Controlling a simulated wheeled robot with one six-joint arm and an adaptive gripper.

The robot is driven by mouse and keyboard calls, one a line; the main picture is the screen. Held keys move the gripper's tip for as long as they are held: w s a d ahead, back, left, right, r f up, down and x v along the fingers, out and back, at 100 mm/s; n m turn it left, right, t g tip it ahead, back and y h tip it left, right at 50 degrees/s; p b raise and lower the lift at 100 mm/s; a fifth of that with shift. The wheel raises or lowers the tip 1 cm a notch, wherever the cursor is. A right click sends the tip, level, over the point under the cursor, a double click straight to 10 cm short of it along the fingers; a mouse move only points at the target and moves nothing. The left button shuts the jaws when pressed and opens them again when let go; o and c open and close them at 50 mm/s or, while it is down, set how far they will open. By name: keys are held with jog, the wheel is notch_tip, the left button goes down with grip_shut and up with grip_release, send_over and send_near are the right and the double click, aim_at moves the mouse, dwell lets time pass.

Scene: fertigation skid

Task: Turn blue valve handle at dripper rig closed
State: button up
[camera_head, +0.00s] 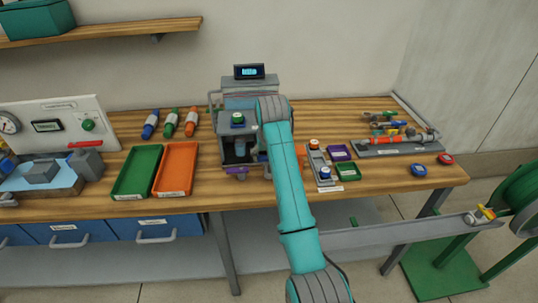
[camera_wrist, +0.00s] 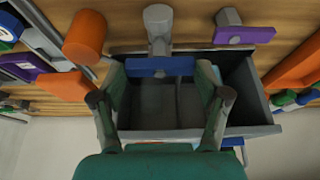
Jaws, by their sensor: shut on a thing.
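The blue valve handle (camera_wrist: 160,67) is a flat bar at the end of a grey valve stem (camera_wrist: 158,25) in the wrist view. It lies level across the picture, between my fingertips. My gripper (camera_wrist: 163,80) is shut on it, one finger at each end. A purple handle (camera_wrist: 245,35) is to its right and an orange handle (camera_wrist: 62,87) to its left. The dripper rig (camera_head: 236,128) stands mid-bench in the head view, its purple handle (camera_head: 237,171) at the front. My arm hides the blue handle and my fingers there.
An open grey bin (camera_wrist: 175,105) lies behind my fingers in the wrist view. A green tray (camera_head: 138,172) and an orange tray (camera_head: 176,170) are left of the rig. Small purple and green trays (camera_head: 347,171) are to the right. A display (camera_head: 249,72) stands above the rig.

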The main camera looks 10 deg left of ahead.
jog(key=o, duration=1.2)
jog(key=shift+c, duration=0.2)
jog(key=v, duration=1.2)
jog(key=shift+s, duration=0.15)
